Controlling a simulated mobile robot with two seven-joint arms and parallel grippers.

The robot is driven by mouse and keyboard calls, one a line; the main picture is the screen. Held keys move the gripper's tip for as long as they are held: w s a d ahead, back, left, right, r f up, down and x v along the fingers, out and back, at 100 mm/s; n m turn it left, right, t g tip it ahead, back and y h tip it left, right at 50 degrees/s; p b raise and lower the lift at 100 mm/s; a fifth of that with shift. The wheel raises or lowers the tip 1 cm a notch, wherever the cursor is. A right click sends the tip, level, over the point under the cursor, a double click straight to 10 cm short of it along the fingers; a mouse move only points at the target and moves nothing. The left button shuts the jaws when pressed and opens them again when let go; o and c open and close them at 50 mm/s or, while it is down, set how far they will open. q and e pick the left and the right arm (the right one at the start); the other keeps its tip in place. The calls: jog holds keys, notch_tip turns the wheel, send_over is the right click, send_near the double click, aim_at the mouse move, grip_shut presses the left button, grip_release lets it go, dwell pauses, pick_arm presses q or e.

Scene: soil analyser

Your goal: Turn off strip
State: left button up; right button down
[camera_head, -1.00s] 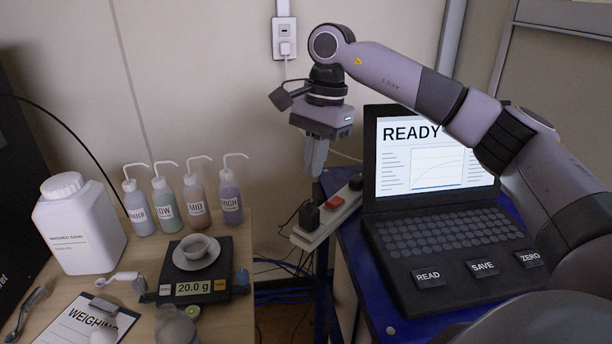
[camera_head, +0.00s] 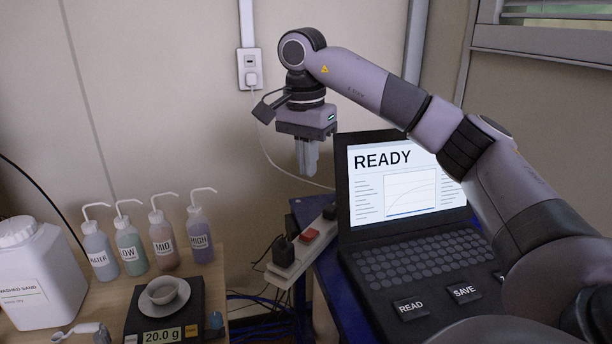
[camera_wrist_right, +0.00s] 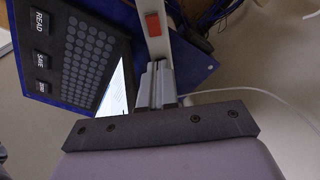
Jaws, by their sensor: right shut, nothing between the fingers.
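The white power strip (camera_head: 290,262) lies along the left edge of the blue table, with black plugs in it. Its red switch (camera_head: 309,236) sits between the plugs. In the right wrist view the strip (camera_wrist_right: 157,45) runs ahead of the fingertips, with the red switch (camera_wrist_right: 153,24) beyond them. My right gripper (camera_head: 308,172) points down above the strip, fingers together and empty, apart from the switch. It also shows in the right wrist view (camera_wrist_right: 157,72). Whether the switch is on or off cannot be told. My left gripper is in neither view.
A laptop-like analyser (camera_head: 412,255) reading READY stands right of the strip on the blue table (camera_head: 330,285). A wooden table at left holds a scale (camera_head: 204,312), bottles (camera_head: 162,240) and a white jug (camera_head: 40,280). A wall outlet (camera_head: 249,68) has a cable.

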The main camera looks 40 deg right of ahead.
jog(key=b, duration=0.1)
send_over(302, 234)
jog(key=d, duration=0.3)
jog(key=f, duration=0.8)
jog(key=shift+w+a+f, duration=0.2)
jog(key=shift+a, duration=0.05)
jog(key=shift+s+a+f, duration=0.1)
jog(key=shift+a+f, duration=0.25)
jog(key=shift+f, duration=0.2)
jog(key=shift+s+a+f, duration=0.1)
jog(key=shift+a+f, duration=0.2)
jog(key=shift+f, duration=0.2)
jog(key=shift+a+f, duration=0.3)
jog(key=shift+f, duration=0.25)
jog(key=shift+s+a+f, duration=0.1)
jog(key=shift+a+f, duration=0.35)
jog(key=shift+a, duration=0.1)
jog(key=shift+d, duration=0.2)
